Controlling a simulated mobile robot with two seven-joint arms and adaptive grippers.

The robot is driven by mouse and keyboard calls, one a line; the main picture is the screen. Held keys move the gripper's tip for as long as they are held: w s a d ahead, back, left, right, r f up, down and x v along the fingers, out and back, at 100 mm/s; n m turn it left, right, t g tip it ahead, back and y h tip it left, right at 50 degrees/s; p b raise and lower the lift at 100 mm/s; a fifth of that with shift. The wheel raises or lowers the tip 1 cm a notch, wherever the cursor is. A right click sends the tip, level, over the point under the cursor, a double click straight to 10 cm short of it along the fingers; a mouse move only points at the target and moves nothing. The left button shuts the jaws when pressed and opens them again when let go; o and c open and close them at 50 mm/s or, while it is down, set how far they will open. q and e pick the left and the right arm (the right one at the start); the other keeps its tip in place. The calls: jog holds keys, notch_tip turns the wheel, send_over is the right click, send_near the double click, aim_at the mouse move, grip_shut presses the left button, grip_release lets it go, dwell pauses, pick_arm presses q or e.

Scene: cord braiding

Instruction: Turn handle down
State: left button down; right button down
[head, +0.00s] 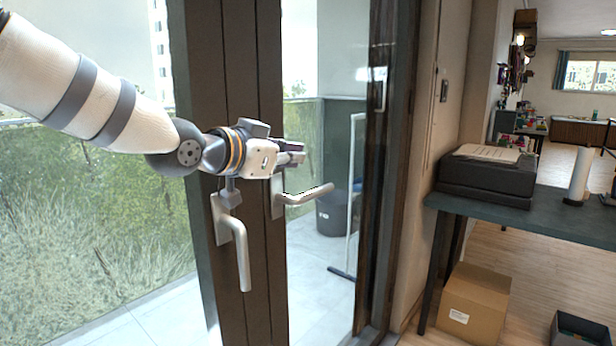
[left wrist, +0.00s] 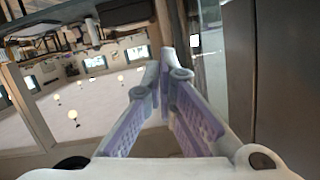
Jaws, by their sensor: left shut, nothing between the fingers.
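Two metal lever handles sit on the dark double door frame in the head view. The left handle (head: 241,255) hangs straight down. The right handle (head: 308,195) sticks out to the right, nearly level with its end tilted slightly up. My left gripper (head: 300,152) is just above the right handle, apart from it as far as the picture shows, with its fingers pointing right. In the left wrist view the fingers of my left gripper (left wrist: 164,66) meet at the tips with nothing between them. My right gripper is not in view.
The dark door frame (head: 262,300) stands close behind my left gripper. A dark table (head: 560,212) with a black printer (head: 487,180) stands at the right. A cardboard box (head: 474,303) is on the floor below. A dark bin (head: 333,215) shows through the glass.

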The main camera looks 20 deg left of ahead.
pick_arm(q)
jog(key=shift+f, duration=0.15)
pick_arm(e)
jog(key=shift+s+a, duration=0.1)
pick_arm(q)
send_over(295, 198)
jog(key=w+d, duration=0.3)
jog(key=d, duration=0.1)
notch_tip(295, 198, down, 2)
jog(key=shift+w+a+f+b, duration=0.1)
jog(key=shift+w+f, duration=0.2)
jog(key=shift+f, duration=0.4)
jog(key=shift+w+a+f+b, duration=0.15)
jog(key=shift+w+f, duration=0.15)
jog(key=shift+f, duration=0.4)
jog(key=shift+w+d+f+b, duration=0.1)
jog(key=shift+w+f, duration=0.2)
jog(key=shift+f, duration=0.4)
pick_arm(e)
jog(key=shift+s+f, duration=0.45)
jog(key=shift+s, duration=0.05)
pick_arm(q)
jog(key=shift+f, duration=0.1)
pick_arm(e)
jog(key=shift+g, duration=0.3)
